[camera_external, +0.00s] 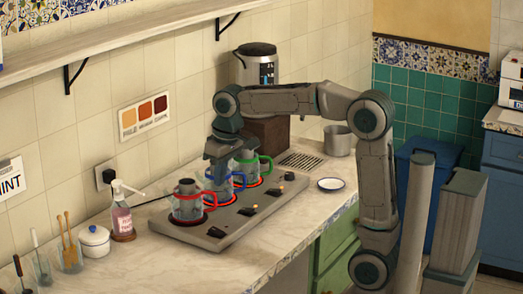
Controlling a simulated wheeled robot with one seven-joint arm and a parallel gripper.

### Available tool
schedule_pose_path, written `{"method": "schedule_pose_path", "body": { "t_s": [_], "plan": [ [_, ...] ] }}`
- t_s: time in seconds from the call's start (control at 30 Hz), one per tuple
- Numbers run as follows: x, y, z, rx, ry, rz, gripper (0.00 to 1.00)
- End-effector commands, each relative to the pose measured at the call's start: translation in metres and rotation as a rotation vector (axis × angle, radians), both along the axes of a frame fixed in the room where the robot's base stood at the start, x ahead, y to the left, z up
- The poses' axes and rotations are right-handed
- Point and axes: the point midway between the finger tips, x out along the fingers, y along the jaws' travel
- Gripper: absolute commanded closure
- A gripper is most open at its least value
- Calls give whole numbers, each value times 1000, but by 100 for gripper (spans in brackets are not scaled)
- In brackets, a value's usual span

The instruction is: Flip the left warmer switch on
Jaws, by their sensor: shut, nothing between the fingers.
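The grey warmer plate (185,233) lies on the counter with three round heating spots in a row. The left warmer switch (216,232) is a small dark lever at the plate's front left; its position is too small to tell. The middle switch (246,211) and right switch (275,189) are similar, each with a small orange light near it. I see no such light by the left switch. A pot with a red handle (187,205) stands at the left spot. My gripper (211,178) points down, shut and empty, by the blue-handled pot, above and behind the switches.
A blue-handled pot (222,187) and a green-handled pot (248,173) stand at the middle and right spots. A soap bottle (122,219) and white lidded jar (95,241) are at left. A metal cup (337,141) and small plate (331,184) are at right. The front counter is clear.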

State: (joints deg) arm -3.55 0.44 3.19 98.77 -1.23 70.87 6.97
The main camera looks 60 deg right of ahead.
Motion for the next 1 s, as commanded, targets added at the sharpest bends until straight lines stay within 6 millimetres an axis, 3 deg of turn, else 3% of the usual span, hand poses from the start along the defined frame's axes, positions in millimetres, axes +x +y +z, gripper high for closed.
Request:
{"method": "schedule_pose_path", "body": {
  "t_s": [0.27,0.43,1.0],
  "plan": [
    [0,0,-1,0,0,-1,100],
    [2,-1,-13,-1,2,-1,100],
    [21,-1,-121,-1,3,-1,100]
  ]
}}
